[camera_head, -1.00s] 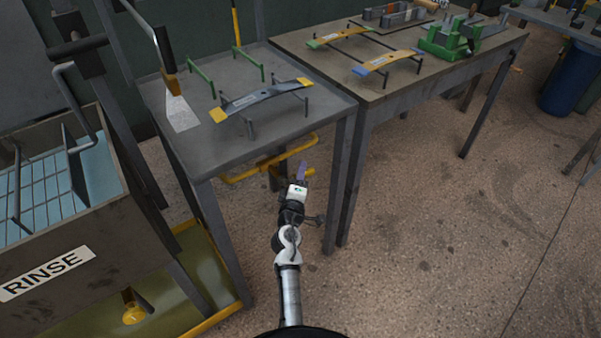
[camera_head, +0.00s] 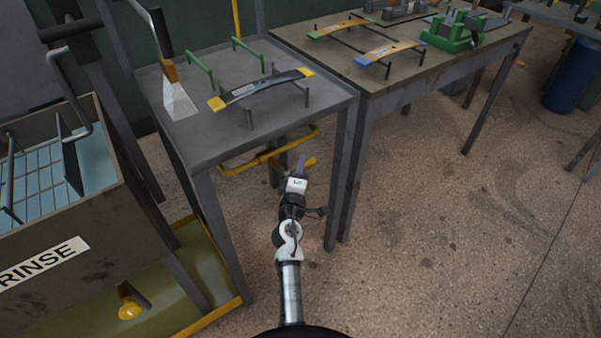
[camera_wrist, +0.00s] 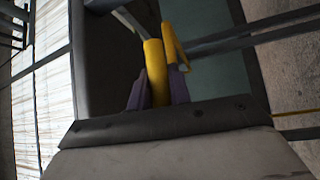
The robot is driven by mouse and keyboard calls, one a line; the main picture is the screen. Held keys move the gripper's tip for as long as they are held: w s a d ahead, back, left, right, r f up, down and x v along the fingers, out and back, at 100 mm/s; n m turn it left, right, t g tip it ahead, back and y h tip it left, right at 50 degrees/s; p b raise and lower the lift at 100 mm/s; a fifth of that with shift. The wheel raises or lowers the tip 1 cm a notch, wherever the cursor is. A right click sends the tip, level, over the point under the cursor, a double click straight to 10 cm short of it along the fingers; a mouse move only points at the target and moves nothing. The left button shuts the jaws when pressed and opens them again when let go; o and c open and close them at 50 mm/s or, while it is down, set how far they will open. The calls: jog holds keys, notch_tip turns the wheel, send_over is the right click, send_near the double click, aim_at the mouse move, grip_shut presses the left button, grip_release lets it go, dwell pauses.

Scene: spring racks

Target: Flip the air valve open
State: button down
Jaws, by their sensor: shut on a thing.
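A yellow handle (camera_head: 310,162) shows below the near table, close to the yellow rail. In the wrist view a thick yellow bar, which I take for the same handle (camera_wrist: 155,68), stands between the fingers. My gripper (camera_wrist: 158,86) has purple fingers and is shut on this bar. A second, thinner yellow piece (camera_wrist: 173,42) rises just right of it. In the head view my gripper (camera_head: 301,166) reaches forward under the table's front edge. The valve body behind the handle is dark and I cannot make it out.
The near table (camera_head: 215,135) carries a curved dark strip with yellow ends (camera_head: 263,90) on pegs. A yellow rail (camera_head: 245,164) hangs under its edge. A nozzle with a pale wedge below it (camera_head: 178,100) overhangs the left side.

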jog(key=shift+r, duration=0.1)
jog(key=c, duration=1.3)
grip_release()
jog(key=shift+s, duration=0.1)
